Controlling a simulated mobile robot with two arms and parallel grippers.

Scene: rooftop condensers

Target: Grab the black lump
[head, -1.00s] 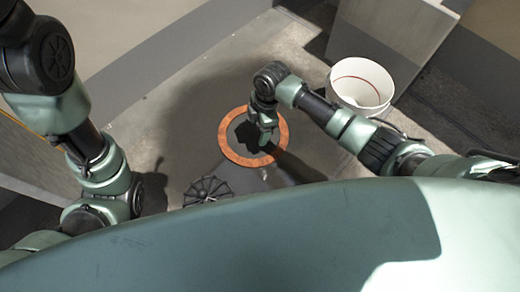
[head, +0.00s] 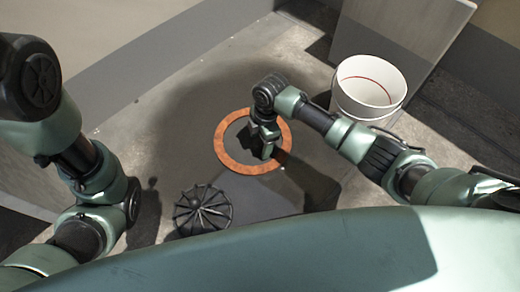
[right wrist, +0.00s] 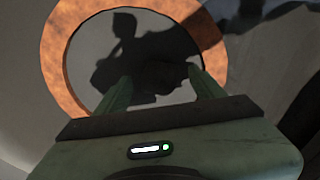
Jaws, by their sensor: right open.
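The black lump (right wrist: 140,74) is a dark, uneven shape inside a copper-orange ring (right wrist: 64,68) in the right wrist view. A dark shadow merges with it, so its exact outline is hard to tell. In the head view the lump (head: 247,137) shows as a dark patch inside the ring (head: 226,155), partly hidden by my right gripper. My right gripper (head: 267,153) points down over the ring's right part. In the right wrist view its two fingers (right wrist: 158,78) are apart, with the lump between and beyond their tips. I cannot tell if they touch it. My left gripper is out of view.
A white bucket (head: 369,97) with a red line inside stands at the right, near a grey block (head: 405,40). A black spoked round thing (head: 203,210) lies in front of the ring, to the left. The grey surface left of the ring is clear.

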